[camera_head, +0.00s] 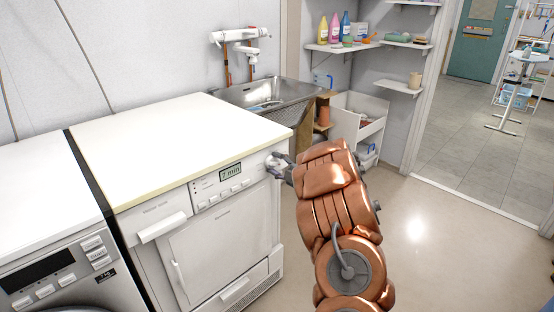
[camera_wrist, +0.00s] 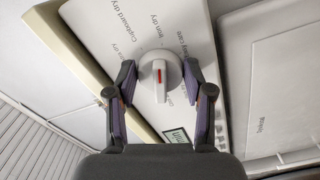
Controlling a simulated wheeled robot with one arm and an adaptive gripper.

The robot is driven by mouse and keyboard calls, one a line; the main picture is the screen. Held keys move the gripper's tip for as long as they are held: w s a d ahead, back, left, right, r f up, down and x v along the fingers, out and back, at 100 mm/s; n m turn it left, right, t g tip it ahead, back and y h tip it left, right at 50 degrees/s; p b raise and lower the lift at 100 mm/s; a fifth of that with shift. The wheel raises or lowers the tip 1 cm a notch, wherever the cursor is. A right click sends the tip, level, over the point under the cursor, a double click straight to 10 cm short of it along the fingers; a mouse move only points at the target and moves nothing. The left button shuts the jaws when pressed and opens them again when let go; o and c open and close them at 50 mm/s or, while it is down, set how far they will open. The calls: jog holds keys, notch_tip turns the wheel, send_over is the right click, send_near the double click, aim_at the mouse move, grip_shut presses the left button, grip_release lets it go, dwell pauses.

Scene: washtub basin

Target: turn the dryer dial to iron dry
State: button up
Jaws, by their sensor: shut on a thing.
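The white dryer (camera_head: 225,250) stands under the white worktop, with a small display (camera_head: 230,171) on its panel.
A washing machine (camera_head: 60,265) stands left of the dryer. A metal sink (camera_head: 265,95) is behind the worktop (camera_head: 180,135). Shelves with bottles (camera_head: 334,27) and a white bin unit (camera_head: 358,128) stand behind my arm. The floor to the right is clear.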

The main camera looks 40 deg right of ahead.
jog(key=shift+m+p, duration=0.45)
jog(key=shift+m, duration=0.35)
jog(key=o, duration=1.1)
jog(key=s, duration=1.2)
jog(key=shift+a, duration=0.1)
